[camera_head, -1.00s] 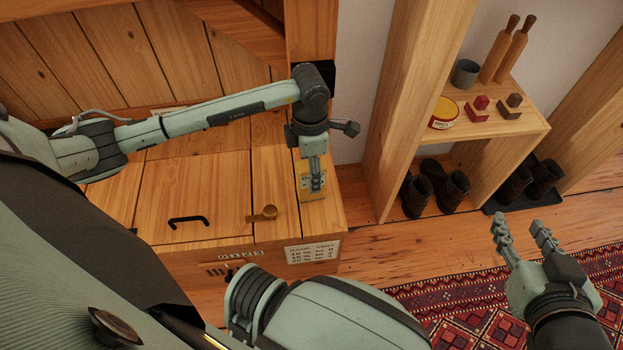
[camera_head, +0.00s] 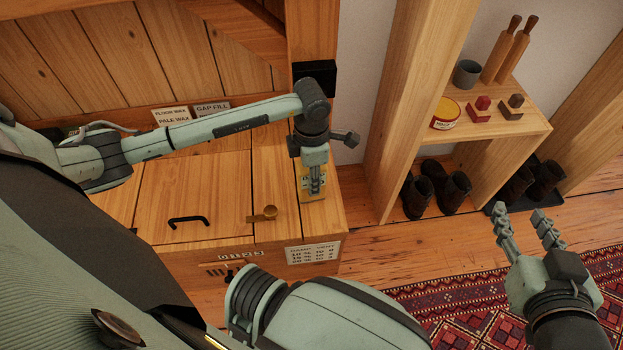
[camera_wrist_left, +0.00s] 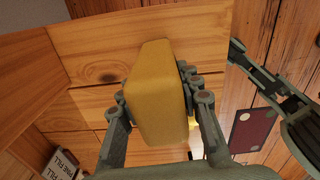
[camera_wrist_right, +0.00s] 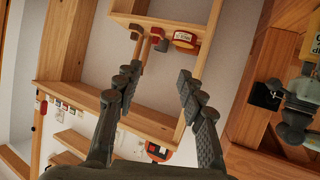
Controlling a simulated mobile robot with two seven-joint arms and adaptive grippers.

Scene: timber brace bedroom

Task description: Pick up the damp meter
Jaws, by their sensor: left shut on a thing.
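The damp meter appears to be the yellow block (camera_wrist_left: 156,95) with rounded edges that fills the middle of the left wrist view. My left gripper (camera_wrist_left: 160,98) has one finger on each side of it and is shut on it. In the head view the left gripper (camera_head: 314,186) points down over the right end of the wooden chest, and the meter is mostly hidden behind the fingers. I cannot tell whether the meter touches the lid. My right gripper (camera_head: 527,228) is open and empty, above the floor and rug at the right.
The wooden chest (camera_head: 140,208) has a black handle (camera_head: 188,221) and a brass latch (camera_head: 262,214) on top. A wooden post (camera_head: 405,110) and a shelf (camera_head: 520,123) with a tin, mug and rolling pins stand right of it. Boots (camera_head: 437,188) sit below. A patterned rug (camera_head: 455,310) covers the floor.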

